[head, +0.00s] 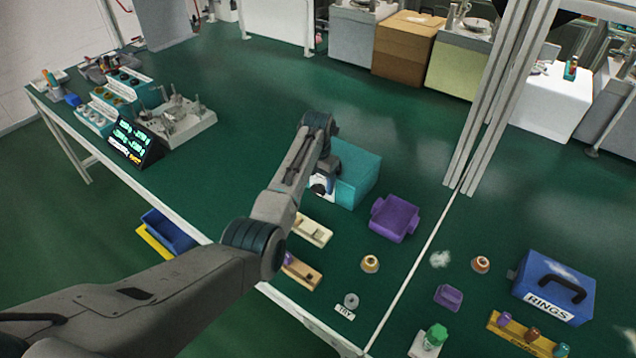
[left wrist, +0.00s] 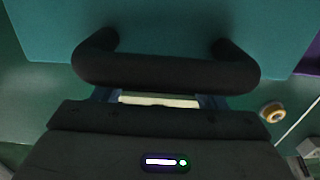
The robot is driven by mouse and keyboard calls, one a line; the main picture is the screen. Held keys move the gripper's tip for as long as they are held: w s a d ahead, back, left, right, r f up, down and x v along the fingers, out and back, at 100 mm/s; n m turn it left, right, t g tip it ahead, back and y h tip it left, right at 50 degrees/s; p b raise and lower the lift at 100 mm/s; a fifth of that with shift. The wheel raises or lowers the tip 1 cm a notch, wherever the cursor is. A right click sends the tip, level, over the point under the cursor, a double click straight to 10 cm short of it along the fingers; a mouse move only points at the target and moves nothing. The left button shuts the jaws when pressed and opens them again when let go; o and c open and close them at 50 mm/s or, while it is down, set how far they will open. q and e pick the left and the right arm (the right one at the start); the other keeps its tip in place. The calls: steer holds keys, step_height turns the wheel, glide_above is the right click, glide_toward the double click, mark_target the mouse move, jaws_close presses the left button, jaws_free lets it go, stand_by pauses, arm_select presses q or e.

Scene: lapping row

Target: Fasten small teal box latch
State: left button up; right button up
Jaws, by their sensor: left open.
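The small teal box (head: 358,178) stands on the green bench, partly behind my left arm. In the left wrist view its teal face (left wrist: 185,25) fills the top, with a thick black handle (left wrist: 165,72) across it. My left gripper (head: 321,190) is at the box's near left side, over a pale patch on its front. I see no latch clearly. Whether the fingers touch the box I cannot tell. My right gripper is not in view.
A purple bin (head: 395,218) stands right of the teal box. A cream block (head: 313,230) and a wooden block (head: 302,273) lie nearer the bench edge. A blue box labelled RINGS (head: 553,287) is at the right. The bench behind the teal box is clear.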

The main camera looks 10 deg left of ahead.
arm_select(q)
steer(key=shift+f, duration=0.8)
steer(key=shift+c, duration=0.4)
steer(key=c, duration=0.9)
steer(key=shift+a+g+h, duration=0.15)
steer(key=shift+g+h, duration=0.15)
steer(key=shift+h, duration=0.2)
steer(key=shift+w+a+f+h, duration=0.1)
steer(key=shift+a+h, duration=0.05)
steer(key=shift+h, duration=0.65)
steer(key=o, duration=1)
